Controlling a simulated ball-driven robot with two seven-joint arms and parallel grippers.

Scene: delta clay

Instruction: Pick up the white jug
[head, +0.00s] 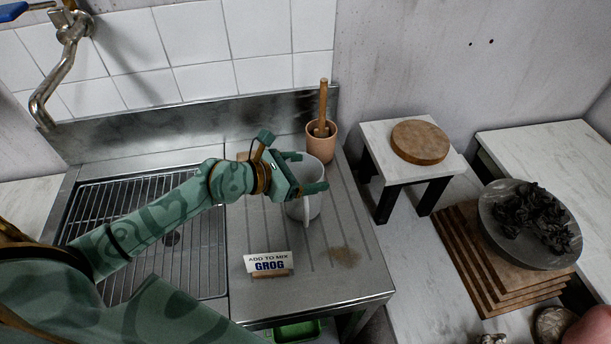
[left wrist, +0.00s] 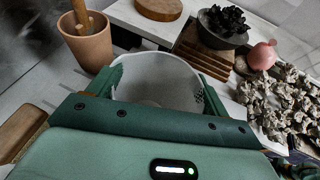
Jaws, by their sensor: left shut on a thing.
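The white jug (head: 302,206) stands on the metal draining board beside the sink, its handle facing the front in the head view. My left gripper (head: 306,172) is around the jug's upper part, one finger on each side, shut on it. In the left wrist view the jug (left wrist: 155,72) shows its open rim between the two fingers of my left gripper (left wrist: 160,88). The jug's far side is partly hidden by the gripper in the head view. My right gripper is not in view.
A terracotta pot (head: 320,145) with a wooden-handled tool stands close behind the jug. A GROG sign (head: 268,264) stands in front, left. A small white stand (head: 385,160) with a round wooden board (head: 420,142) is at right, then a grey bowl (head: 495,235) of dark pieces.

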